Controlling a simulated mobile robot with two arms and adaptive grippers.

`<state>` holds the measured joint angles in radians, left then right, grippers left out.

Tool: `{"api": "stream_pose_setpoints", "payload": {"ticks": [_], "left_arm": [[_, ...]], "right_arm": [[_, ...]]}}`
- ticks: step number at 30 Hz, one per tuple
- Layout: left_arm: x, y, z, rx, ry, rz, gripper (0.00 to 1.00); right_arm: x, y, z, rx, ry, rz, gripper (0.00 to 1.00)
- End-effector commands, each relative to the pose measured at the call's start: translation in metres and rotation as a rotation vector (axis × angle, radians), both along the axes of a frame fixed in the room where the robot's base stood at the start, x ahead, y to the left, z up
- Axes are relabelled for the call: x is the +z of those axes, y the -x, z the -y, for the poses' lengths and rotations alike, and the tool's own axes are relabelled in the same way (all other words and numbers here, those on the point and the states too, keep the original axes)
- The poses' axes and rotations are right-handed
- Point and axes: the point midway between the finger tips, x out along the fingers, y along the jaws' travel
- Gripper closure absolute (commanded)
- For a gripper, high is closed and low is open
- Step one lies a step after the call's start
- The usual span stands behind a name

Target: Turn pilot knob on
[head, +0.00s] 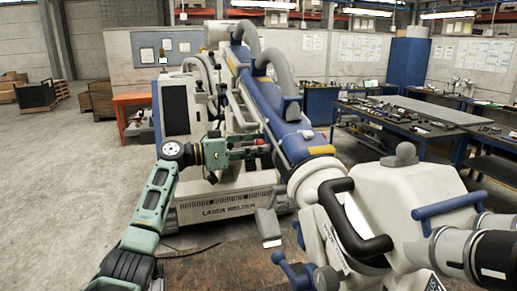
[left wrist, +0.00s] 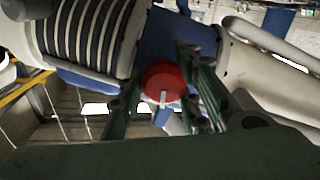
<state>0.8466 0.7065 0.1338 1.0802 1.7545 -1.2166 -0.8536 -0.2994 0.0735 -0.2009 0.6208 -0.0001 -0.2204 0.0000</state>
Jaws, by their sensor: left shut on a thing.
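The pilot knob, a round red knob (left wrist: 163,78) with a pale pointer mark, shows in the middle of the left wrist view. The mark points toward the bottom of that picture. In the head view only a small bit of red (head: 260,141) shows at my left gripper (head: 262,148). My left gripper is shut on the knob, with its dark green fingers on either side of it. In the left wrist view the gripper (left wrist: 163,92) covers part of the knob's sides. My right gripper is not in view.
The blue and white machine arm (head: 275,105) rises from a wheeled base marked "Laser Welder" (head: 230,212). A white microscope body (head: 400,195) with dark and blue handles fills the right foreground. Workbenches (head: 400,120) stand behind. Open floor (head: 60,190) lies at left.

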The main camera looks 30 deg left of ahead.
Motion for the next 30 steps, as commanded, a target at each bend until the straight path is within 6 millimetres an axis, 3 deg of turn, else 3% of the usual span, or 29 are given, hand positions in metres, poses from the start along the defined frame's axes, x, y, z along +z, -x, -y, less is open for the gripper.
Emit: {"api": "stream_pose_setpoints", "payload": {"ticks": [14, 30], "left_arm": [[-0.004, 0.000, 0.002, -0.004, 0.083, -0.077, 0.95], [0.000, -0.001, 0.001, -0.007, 0.449, -0.391, 0.95]], "right_arm": [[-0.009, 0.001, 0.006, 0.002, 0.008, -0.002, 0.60], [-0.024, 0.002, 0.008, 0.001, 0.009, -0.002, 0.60]]}}
